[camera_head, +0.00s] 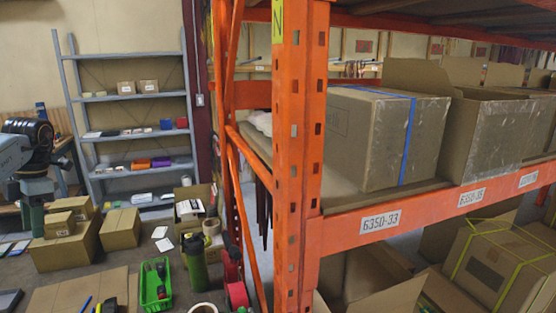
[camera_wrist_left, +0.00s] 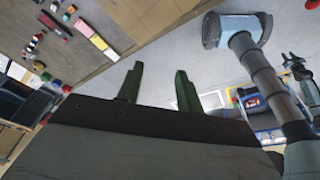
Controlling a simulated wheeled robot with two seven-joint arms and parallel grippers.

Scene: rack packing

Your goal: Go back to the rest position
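My left arm comes in at the left edge of the head view, and its gripper (camera_head: 37,217) points down there, mostly side-on. In the left wrist view the two dark green fingers of this gripper (camera_wrist_left: 158,72) stand well apart with nothing between them. Only floor shows in the gap. The gripper is beside the packing area, with cardboard boxes (camera_head: 70,245) behind and below it.
An orange rack upright (camera_head: 298,150) stands close in the middle, with large cartons (camera_head: 385,140) on its shelf beam (camera_head: 375,222). A grey shelf unit (camera_head: 135,135) stands at the back wall. A green basket (camera_head: 155,285) and a green bottle (camera_head: 196,262) are low at centre left.

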